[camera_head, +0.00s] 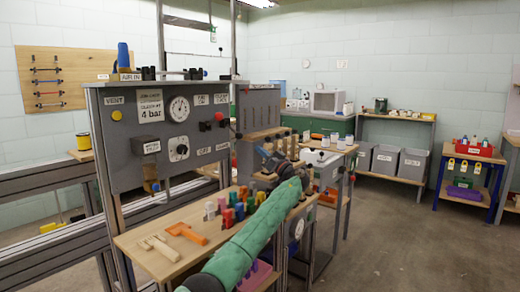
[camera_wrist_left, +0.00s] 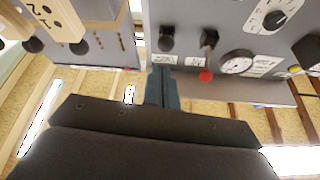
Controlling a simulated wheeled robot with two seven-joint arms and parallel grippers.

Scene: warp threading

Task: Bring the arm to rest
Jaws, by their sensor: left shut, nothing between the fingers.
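My left arm, in a green sleeve, reaches from the bottom of the head view up over the right part of the wooden bench shelf (camera_head: 160,262). My left gripper (camera_head: 266,155) is at its far end, in front of the grey cabinet right of the control panel (camera_head: 125,115). In the left wrist view my left gripper (camera_wrist_left: 163,85) shows its narrow blue-grey fingers together, with nothing between them. Beyond the fingers that view shows the panel with a round gauge (camera_wrist_left: 237,62), black knobs and a red button (camera_wrist_left: 205,76). My right gripper is in neither view.
Grey bins (camera_head: 397,161) and a blue-legged table (camera_head: 466,183) stand at the right. The floor (camera_head: 400,240) there is clear.

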